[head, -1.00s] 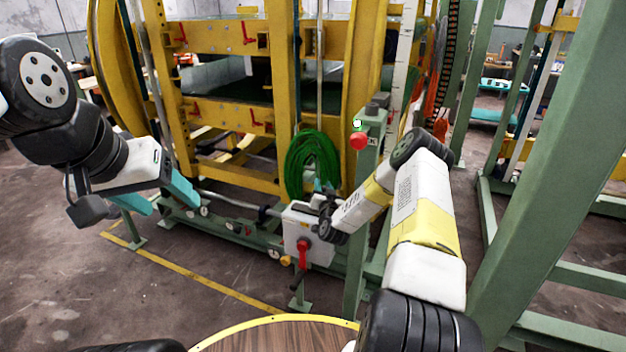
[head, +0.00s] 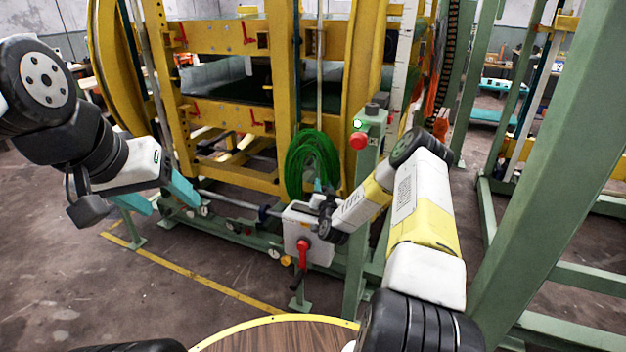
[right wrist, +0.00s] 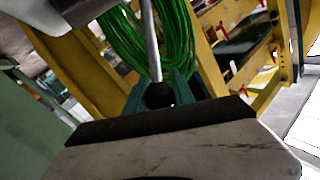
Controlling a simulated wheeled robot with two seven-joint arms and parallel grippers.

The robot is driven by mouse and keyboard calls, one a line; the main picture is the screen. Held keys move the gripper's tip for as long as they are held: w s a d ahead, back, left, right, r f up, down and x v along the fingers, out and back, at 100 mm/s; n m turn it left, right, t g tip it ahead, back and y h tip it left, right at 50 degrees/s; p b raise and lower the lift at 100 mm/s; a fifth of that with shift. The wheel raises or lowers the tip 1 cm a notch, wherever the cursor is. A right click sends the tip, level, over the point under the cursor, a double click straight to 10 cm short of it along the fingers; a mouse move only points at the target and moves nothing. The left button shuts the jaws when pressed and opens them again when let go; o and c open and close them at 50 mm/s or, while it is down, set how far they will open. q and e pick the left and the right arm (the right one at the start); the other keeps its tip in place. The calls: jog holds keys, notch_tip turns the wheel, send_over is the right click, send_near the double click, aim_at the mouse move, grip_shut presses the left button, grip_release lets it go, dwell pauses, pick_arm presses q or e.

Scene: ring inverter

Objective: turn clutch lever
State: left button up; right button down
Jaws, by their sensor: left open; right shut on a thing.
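The clutch lever, a thin grey rod with a dark round knob, shows in the right wrist view (right wrist: 153,45). My right gripper (right wrist: 168,90) has its teal fingers around the knob end and is shut on it. In the head view my right gripper (head: 320,187) is small, just above the grey control box (head: 302,222); the lever is hard to make out there. My left gripper (head: 162,196) is open and empty, in the air at the left, well apart from the lever.
A green hose coil (head: 312,163) hangs on the yellow frame (head: 232,115) behind my right gripper. A red button (head: 358,141) is on the green post, beside my right arm. A red handle (head: 303,252) is on the box front. The floor (head: 150,300) at left is clear.

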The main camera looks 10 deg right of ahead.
jog(key=w+a+f+n+g+h, duration=0.1)
jog(key=w+a+n+g+h, duration=0.1)
jog(key=w+a+n+g, duration=0.3)
jog(key=shift+w+a+n, duration=0.35)
jog(key=shift+a+n, duration=1.15)
jog(key=shift+a, duration=0.25)
jog(key=c, duration=1.1)
grip_release()
jog(key=shift+f, duration=0.1)
jog(key=shift+o, duration=0.2)
jog(key=v, duration=0.7)
jog(key=shift+s+a+r, duration=0.2)
jog(key=shift+s, duration=0.1)
